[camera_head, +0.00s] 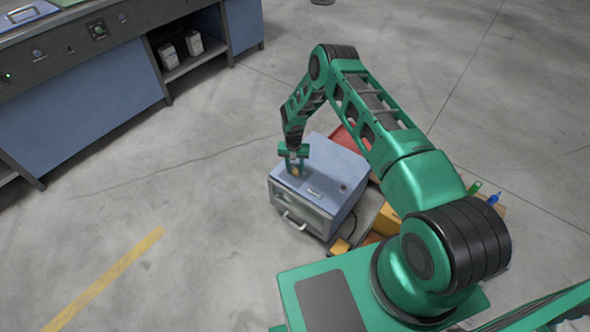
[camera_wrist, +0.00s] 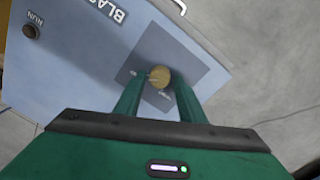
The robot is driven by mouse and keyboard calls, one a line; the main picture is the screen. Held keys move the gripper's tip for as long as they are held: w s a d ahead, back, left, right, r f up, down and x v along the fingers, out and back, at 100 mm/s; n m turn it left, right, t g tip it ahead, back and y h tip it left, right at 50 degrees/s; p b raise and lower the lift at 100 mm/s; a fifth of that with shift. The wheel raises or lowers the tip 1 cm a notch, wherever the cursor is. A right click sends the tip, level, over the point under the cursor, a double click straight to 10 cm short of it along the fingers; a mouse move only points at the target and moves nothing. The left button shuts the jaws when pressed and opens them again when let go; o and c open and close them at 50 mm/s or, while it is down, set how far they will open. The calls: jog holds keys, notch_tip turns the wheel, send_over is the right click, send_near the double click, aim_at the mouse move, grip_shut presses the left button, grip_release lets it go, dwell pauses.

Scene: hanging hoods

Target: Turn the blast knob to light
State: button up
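The blast knob (camera_wrist: 159,78) is a round brass-coloured knob on a darker grey square plate on top of a blue-grey box (camera_wrist: 85,70). Small markings beside the knob are too small to read. The box (camera_head: 335,170) stands on the floor in the head view, with the knob (camera_head: 295,172) just below my gripper. My gripper (camera_head: 293,160) points down at the box top. In the wrist view, my gripper (camera_wrist: 160,90) has its green fingers apart, one on each side of the knob. I cannot tell whether they touch it.
A dark button (camera_wrist: 30,32) marked RUN and a partly cut-off label starting BLA (camera_wrist: 108,10) are on the box top. A handle (camera_head: 293,221) is on the box front. A red tray (camera_head: 348,140) lies behind it. A blue workbench (camera_head: 85,115) stands left; the floor between is clear.

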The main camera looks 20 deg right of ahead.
jog(key=c, duration=0.7)
jog(key=shift+n, duration=0.3)
jog(key=n, duration=0.4)
jog(key=shift+a+n, duration=0.1)
jog(key=shift+n, duration=0.2)
jog(key=n, duration=1)
jog(key=shift+s+n+t, duration=0.1)
jog(key=shift+n+t, duration=0.2)
jog(key=shift+n, duration=2.1)
